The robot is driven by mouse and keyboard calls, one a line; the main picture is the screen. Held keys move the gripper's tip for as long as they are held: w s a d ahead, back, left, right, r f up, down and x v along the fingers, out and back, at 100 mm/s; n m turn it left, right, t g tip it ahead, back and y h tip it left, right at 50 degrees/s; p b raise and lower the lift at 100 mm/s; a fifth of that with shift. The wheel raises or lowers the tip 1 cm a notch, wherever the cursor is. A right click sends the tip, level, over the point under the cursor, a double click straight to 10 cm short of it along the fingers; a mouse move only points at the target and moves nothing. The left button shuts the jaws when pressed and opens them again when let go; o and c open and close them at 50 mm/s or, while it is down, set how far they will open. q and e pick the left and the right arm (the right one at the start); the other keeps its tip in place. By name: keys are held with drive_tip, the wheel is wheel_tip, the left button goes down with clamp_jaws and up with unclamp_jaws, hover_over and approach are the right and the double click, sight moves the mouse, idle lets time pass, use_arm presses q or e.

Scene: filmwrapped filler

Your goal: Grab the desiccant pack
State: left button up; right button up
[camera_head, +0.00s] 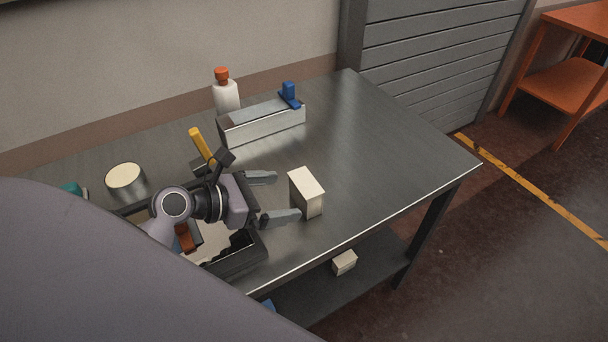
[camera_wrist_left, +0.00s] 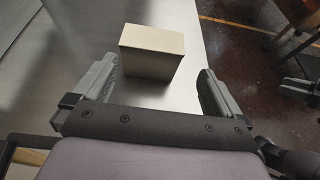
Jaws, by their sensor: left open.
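A cream box-shaped pack (camera_head: 307,191), seemingly the desiccant pack, stands upright on the metal table near its front edge. My left gripper (camera_head: 270,197) is open just left of it, its two grey fingers pointing toward it. In the left wrist view the pack (camera_wrist_left: 151,52) sits ahead of and between the open fingers (camera_wrist_left: 160,85), with gaps to both sides. The fingers do not seem to touch it. At the right edge of the left wrist view, dark and grey parts (camera_wrist_left: 298,88) may be my right gripper, cut off and unclear.
A dark tray (camera_head: 240,262) lies under my left arm. A grey metal holder (camera_head: 262,125) with a blue part, a white bottle (camera_head: 227,97) and a round cream-topped tin (camera_head: 125,177) stand behind. Another small cream box (camera_head: 344,262) is on the lower shelf. The table's right half is clear.

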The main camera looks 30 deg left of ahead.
sight(298, 185)
use_arm(q)
drive_tip(key=shift+w+a, duration=0.25)
drive_tip(key=shift+w, duration=0.25)
drive_tip(key=shift+w+r+x, duration=0.1)
drive_tip(key=shift+r+x, duration=0.05)
drive_tip(key=shift+x, duration=1)
drive_tip(key=shift+w+r+x, duration=0.1)
drive_tip(key=shift+r+x, duration=0.05)
drive_tip(key=shift+x, duration=1)
drive_tip(key=shift+w+r+x, duration=0.1)
drive_tip(key=shift+r+x, duration=0.1)
drive_tip(key=shift+x, duration=0.95)
drive_tip(key=c, duration=0.7)
drive_tip(key=shift+c, duration=0.5)
